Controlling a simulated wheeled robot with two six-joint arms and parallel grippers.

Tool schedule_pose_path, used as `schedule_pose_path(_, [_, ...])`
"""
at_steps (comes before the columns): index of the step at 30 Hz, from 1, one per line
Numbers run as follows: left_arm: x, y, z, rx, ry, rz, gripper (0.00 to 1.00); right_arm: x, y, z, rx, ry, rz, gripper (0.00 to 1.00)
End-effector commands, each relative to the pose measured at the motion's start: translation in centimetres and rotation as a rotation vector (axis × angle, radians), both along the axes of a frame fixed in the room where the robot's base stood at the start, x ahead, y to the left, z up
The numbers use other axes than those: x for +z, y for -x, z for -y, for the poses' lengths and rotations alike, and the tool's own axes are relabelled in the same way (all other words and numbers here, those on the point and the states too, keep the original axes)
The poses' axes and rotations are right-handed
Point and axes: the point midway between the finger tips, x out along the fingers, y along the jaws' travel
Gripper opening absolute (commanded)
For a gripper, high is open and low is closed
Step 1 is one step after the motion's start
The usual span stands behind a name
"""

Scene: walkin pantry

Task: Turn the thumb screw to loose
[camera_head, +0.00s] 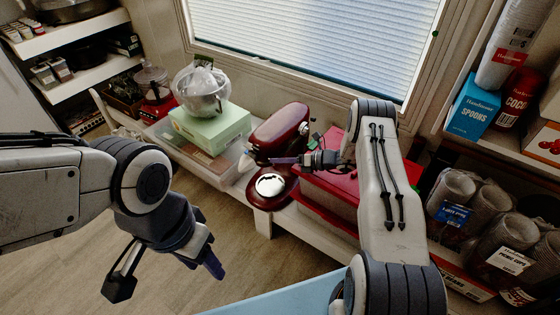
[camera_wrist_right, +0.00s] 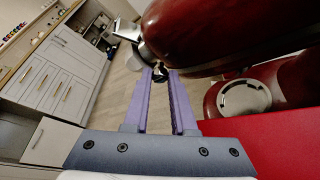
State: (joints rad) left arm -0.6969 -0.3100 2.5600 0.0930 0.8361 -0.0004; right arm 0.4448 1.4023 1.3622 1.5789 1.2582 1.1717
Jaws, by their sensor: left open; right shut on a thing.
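The dark red stand mixer (camera_head: 278,132) stands on the low white bench and also fills the upper right of the right wrist view (camera_wrist_right: 235,35). My right gripper (camera_head: 272,161) reaches in from the right at the mixer's head. In the right wrist view its purple fingers (camera_wrist_right: 164,74) are shut on a small dark thumb screw (camera_wrist_right: 160,77) beside the silver front end of the mixer head. The screw is mostly hidden by the fingertips, and its turn angle cannot be told. My left gripper (camera_head: 167,277) is open and empty above the floor at the lower left.
A red box (camera_head: 330,192) lies under my right arm. Shelves with cups (camera_head: 483,205) stand at the right. The wooden floor (camera_head: 235,255) in front is clear.

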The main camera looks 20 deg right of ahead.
Motion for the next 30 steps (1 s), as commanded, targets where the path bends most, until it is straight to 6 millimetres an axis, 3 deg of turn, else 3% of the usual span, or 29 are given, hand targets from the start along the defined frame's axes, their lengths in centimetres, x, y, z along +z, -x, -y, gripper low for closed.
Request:
schedule_pose_path(11, [1.2, 0.0, 0.0, 0.000, 0.000, 0.000, 0.50, 0.4, 0.1, -0.1, 0.000, 0.112, 0.085, 0.00])
schedule_pose_path(30, [2.9, 0.0, 0.0, 0.000, 0.000, 0.000, 0.50, 0.3, 0.5, -0.5, -0.001, 0.577, 0.444, 0.00])
